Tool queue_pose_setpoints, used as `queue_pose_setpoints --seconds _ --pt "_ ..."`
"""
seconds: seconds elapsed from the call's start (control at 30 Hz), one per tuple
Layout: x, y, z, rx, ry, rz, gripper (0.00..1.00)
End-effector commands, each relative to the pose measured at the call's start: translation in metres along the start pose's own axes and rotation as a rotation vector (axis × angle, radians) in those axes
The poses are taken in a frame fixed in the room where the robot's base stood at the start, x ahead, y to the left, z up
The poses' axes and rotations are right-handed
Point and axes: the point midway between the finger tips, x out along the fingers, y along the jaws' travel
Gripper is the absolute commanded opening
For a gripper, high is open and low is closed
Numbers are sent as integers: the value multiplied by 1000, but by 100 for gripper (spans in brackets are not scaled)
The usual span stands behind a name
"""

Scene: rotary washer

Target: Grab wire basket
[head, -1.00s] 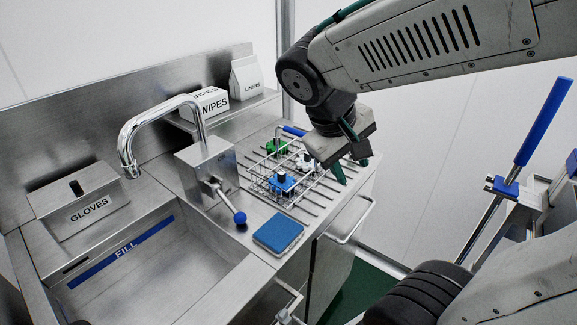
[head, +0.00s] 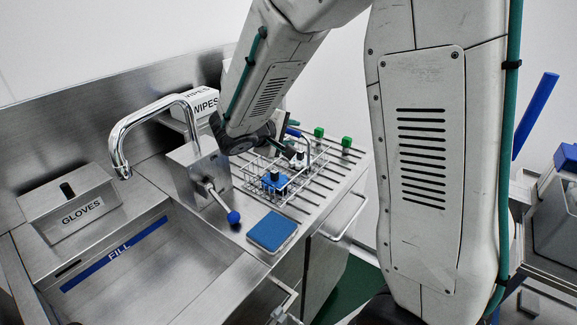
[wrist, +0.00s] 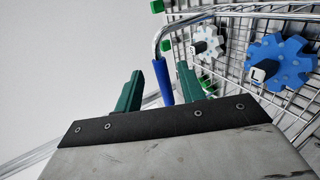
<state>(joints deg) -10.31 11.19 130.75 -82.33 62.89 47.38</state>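The wire basket (head: 262,190) stands on the slatted drainboard right of the faucet, with a blue toothed part (head: 274,180) and a white one (head: 298,160) inside. Its bent metal handle ends in a blue grip (head: 292,132), which also shows in the wrist view (wrist: 161,82). My gripper (wrist: 160,86) is open, its two green fingers apart, with the blue grip appearing between them and gaps on both sides. How deep the grip sits between the fingers is unclear. In the head view my forearm partly hides the gripper and the basket's back left.
Green blocks (head: 346,142) stand on the drainboard's right side. A blue pad (head: 272,231) lies at its front. The lever with a blue knob (head: 233,217), faucet (head: 118,140), gloves box (head: 65,208) and wipes box (head: 205,103) are left of my arm. The sink (head: 150,260) is empty.

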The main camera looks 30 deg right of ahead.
Motion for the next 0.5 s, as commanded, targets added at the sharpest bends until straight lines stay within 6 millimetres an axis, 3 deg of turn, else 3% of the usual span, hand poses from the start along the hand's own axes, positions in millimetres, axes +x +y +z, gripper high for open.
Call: queue_pose_setpoints --seconds 0.2,0.5 --pt "32 -1 -2 1 -3 -1 39" --pt "36 -1 -2 -1 0 0 39"
